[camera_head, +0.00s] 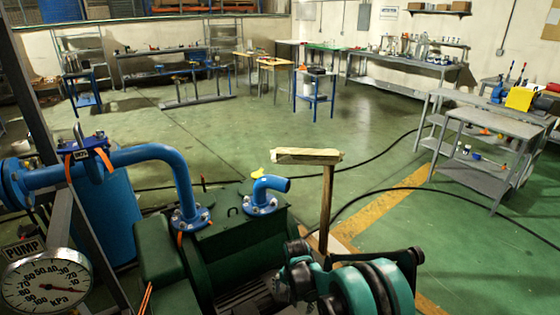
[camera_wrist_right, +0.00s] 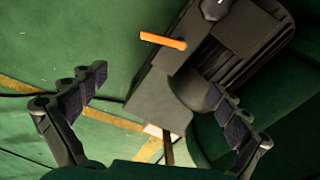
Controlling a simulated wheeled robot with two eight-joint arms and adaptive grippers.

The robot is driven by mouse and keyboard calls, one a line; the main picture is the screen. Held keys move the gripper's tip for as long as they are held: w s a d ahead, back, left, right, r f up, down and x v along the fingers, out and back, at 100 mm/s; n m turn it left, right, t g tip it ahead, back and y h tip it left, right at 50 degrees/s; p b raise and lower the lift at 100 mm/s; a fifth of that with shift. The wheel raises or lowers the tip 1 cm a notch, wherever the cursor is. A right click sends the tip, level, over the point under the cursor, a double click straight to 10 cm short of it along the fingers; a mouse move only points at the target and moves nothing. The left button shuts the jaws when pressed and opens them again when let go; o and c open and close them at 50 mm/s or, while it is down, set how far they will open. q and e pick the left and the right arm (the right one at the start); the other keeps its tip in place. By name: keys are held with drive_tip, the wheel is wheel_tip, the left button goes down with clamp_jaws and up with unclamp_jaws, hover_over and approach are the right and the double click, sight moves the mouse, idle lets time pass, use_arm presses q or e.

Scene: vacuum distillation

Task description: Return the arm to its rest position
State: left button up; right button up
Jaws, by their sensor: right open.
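My right arm (camera_head: 378,288), teal and black, shows at the bottom of the head view, right of the green pump. Its right gripper (camera_head: 296,266) appears partly as dark finger parts beside the pump's lower right side. In the right wrist view, the gripper (camera_wrist_right: 158,98) has its two dark padded fingers spread wide apart with nothing between them. Beyond the fingers lies a dark grey box with an orange lever (camera_wrist_right: 163,41). I cannot tell whether the fingers touch anything. My left gripper is not in view.
The green pump (camera_head: 235,243) has blue pipes (camera_head: 150,154) on top. A wooden post with a flat board (camera_head: 307,156) stands close behind the arm. A pressure gauge (camera_head: 47,283) is at lower left. Cables cross the open floor. Grey tables (camera_head: 487,131) stand at right.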

drive_tip(key=s+d+r+n+t, duration=0.2)
drive_tip(key=s+d+r, duration=0.25)
drive_tip(key=r, duration=0.45)
drive_tip(key=s+d+r+n+t, duration=0.1)
drive_tip(key=s+d+r+n, duration=0.15)
drive_tip(key=s+r, duration=0.55)
drive_tip(key=s+d+r+n+t, duration=0.1)
drive_tip(key=s+d+r+t, duration=0.1)
drive_tip(key=s, duration=0.3)
drive_tip(key=s+d+r+n+t, duration=0.1)
drive_tip(key=s+d+r, duration=0.1)
drive_tip(key=s+d, duration=0.2)
drive_tip(key=shift+s+r+n+t, duration=0.3)
drive_tip(key=shift+s+n+t, duration=0.1)
drive_tip(key=shift+s, duration=0.65)
